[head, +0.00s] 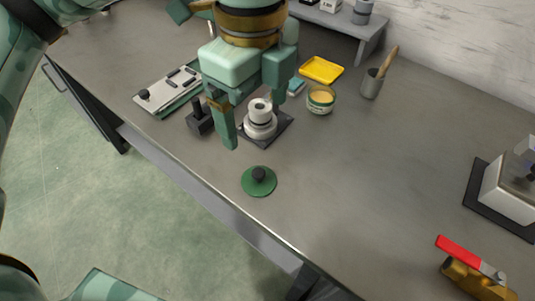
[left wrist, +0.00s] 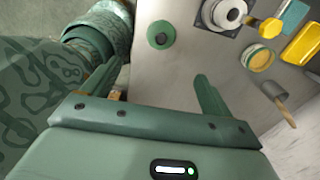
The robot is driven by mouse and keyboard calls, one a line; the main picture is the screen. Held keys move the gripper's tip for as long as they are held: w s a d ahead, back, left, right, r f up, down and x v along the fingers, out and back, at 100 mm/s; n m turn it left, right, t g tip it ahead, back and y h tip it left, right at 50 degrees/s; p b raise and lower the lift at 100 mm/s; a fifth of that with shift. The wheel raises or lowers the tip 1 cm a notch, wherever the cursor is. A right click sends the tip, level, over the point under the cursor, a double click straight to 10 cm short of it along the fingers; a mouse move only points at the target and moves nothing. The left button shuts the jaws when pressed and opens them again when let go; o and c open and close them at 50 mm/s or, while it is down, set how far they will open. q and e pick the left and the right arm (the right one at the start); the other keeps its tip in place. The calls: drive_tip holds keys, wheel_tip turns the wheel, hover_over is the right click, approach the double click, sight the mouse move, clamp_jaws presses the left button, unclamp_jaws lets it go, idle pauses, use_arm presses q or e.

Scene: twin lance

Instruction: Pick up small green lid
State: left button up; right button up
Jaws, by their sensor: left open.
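The small green lid (head: 259,181) is a round green disc with a dark knob on top. It lies flat on the grey table near the front edge. It also shows in the left wrist view (left wrist: 160,35), beyond the fingers. My left gripper (head: 251,122) is open and empty, above the table and farther back than the lid, apart from it. Its two fingers also show in the left wrist view (left wrist: 155,85), spread wide. My right gripper is not in view.
The white piece stands on a dark square mat (head: 285,127). A jar (head: 320,99), a yellow tray (head: 322,69) and a cup with a brush (head: 372,84) stand behind. A red-handled valve (head: 472,268) lies at front right. The table's middle right is clear.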

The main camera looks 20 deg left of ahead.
use_arm(q)
drive_tip(key=b, duration=0.4)
hover_over(259, 172)
wheel_tip(259, 172, down, 10)
drive_tip(key=shift+w+f, duration=0.1)
drive_tip(key=shift+w, duration=0.05)
drive_tip(key=shift+f, duration=0.5)
wheel_tip(259, 172, down, 5)
drive_tip(key=b, duration=0.2)
drive_tip(key=shift+f+b, duration=0.1)
drive_tip(key=shift+b, duration=0.25)
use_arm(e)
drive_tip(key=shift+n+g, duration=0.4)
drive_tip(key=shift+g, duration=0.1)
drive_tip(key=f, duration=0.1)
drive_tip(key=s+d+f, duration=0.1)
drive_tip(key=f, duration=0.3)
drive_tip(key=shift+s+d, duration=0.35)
use_arm(q)
drive_tip(key=c, duration=1.1)
